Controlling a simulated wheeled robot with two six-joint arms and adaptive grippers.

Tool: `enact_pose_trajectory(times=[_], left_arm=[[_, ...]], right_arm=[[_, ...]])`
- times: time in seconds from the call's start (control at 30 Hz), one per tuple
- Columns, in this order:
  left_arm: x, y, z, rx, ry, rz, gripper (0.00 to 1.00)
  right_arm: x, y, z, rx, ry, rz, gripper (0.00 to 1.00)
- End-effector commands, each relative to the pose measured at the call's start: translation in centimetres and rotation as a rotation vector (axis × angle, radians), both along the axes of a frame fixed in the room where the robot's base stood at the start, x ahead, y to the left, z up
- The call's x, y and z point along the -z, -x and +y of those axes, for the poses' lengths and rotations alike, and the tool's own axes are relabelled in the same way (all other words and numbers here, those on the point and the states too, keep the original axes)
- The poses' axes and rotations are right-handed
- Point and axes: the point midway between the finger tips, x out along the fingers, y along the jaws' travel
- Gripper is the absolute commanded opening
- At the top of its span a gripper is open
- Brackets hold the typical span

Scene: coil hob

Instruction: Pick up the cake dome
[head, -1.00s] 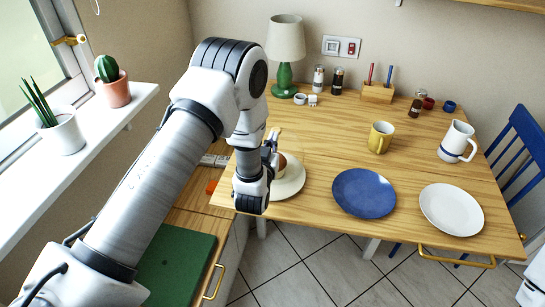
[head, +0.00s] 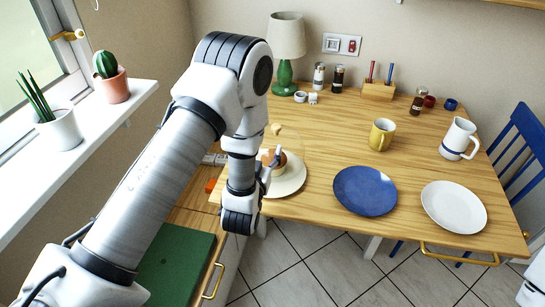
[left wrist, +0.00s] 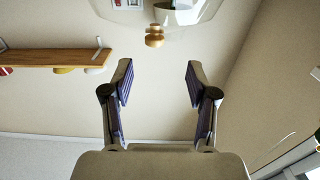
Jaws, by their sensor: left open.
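The cake dome (head: 297,154) is clear glass with a wooden knob on top. It stands over a brown-and-white cake (head: 291,163) on a round, pale plate (head: 292,188) at the table's left end. My left gripper (head: 270,160) is on the near left side of the dome, partly hidden by its own wrist. In the left wrist view its two fingers (left wrist: 158,84) are wide apart with nothing between them. The dome (left wrist: 200,10) shows there at the top edge, cut off, with its knob (left wrist: 154,36) beyond the fingertips.
A blue plate (head: 365,191), a white plate (head: 454,206), a yellow mug (head: 381,135) and a white jug (head: 459,140) stand to the right. A green lamp (head: 285,75) stands behind. The windowsill (head: 95,128) with plants is at left.

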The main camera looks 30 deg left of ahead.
Motion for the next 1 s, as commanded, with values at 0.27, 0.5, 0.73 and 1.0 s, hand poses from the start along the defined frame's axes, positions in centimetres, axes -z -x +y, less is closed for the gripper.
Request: enact_pose_trajectory(times=[0.27,0.5,0.73,1.0], left_arm=[[-1.2,-2.6,-0.8,0.002,-0.001,-0.007,0.58],[-1.1,-5.4,0.0,-0.001,0.0,-0.002,0.58],[-0.6,-8.9,1.6,0.0,-0.001,-0.003,0.58],[-0.3,-10.3,1.8,0.001,-0.001,0.0,0.58]], right_arm=[[-0.1,0.0,0.0,0.0,0.0,-0.001,0.4],[-0.6,0.0,0.0,0.0,0.0,-0.001,0.4],[-1.6,0.0,0.0,0.0,0.0,-0.001,0.4],[-1.7,0.0,0.0,0.0,0.0,0.0,0.4]])
